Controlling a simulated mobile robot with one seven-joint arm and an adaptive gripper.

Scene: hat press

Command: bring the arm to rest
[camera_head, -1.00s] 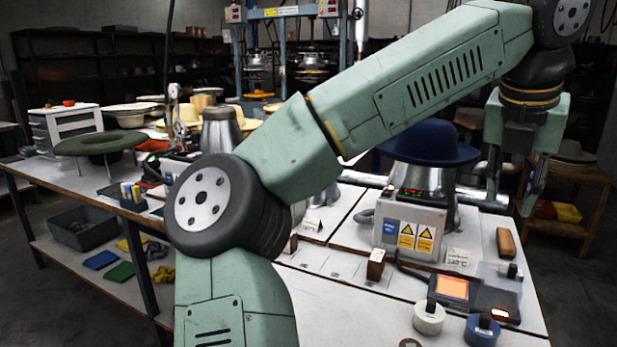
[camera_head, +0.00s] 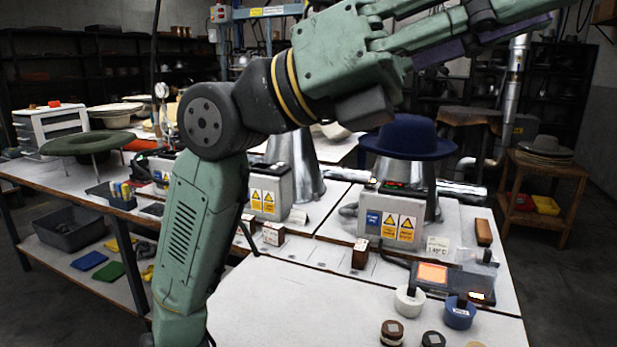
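My green arm rises at the left of the head view and bends at a round dark elbow joint. Its forearm reaches to the upper right. My gripper (camera_head: 455,28) is at the top right, pointing right and slightly up, high above the bench and the blue felt hat (camera_head: 410,136). Its green fingers overlap in this side view and part of the hand is cut by the top edge. I cannot tell how far apart they are.
The blue hat sits on a metal form behind a control box (camera_head: 391,222) on the white bench (camera_head: 280,310). A touch panel (camera_head: 450,280), tape-like rolls (camera_head: 409,300) and small pots (camera_head: 391,332) lie front right. A wooden stand (camera_head: 540,200) is at right. Shelves line the back.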

